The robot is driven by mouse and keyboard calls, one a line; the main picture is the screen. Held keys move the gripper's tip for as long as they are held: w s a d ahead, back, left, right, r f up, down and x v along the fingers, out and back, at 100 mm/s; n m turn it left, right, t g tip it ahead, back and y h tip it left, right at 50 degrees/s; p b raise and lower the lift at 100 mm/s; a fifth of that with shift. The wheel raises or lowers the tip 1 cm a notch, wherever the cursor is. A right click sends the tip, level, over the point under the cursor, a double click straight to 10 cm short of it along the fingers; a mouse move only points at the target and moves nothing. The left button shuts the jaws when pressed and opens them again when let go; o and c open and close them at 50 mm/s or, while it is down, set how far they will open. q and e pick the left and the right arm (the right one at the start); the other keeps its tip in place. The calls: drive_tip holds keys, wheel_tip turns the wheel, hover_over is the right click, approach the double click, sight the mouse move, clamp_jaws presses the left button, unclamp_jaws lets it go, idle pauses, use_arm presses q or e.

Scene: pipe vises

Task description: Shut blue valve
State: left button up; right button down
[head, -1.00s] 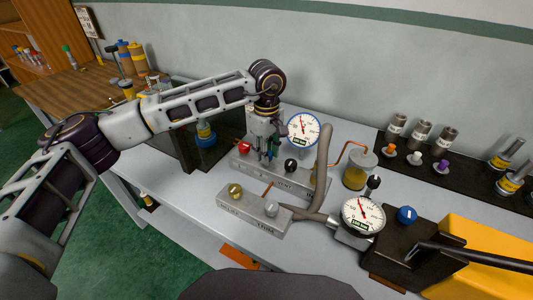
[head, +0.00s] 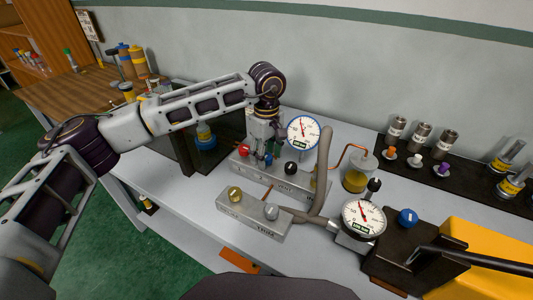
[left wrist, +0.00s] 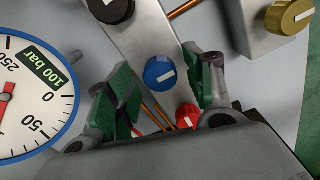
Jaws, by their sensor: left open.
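The blue valve (left wrist: 160,72) is a round knob with a white bar mark. It sits on a grey manifold block (head: 305,184) between a red knob (head: 245,149) and a black knob (head: 291,168). My left gripper (head: 264,154) points down over it, open. In the left wrist view the gripper's two green-padded fingers (left wrist: 162,88) stand on either side of the blue knob, with gaps visible. My right gripper is not in view.
A blue-rimmed gauge (head: 303,132) stands close to the left gripper. A front block (head: 250,215) carries a gold and a grey knob. Another gauge (head: 363,218), a separate blue knob (head: 407,217) and a yellow case (head: 480,265) lie to the right. A hose (head: 323,165) rises behind.

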sight(267, 156)
use_arm(q)
wheel_tip(267, 156, up, 12)
idle(0.9)
idle(0.4)
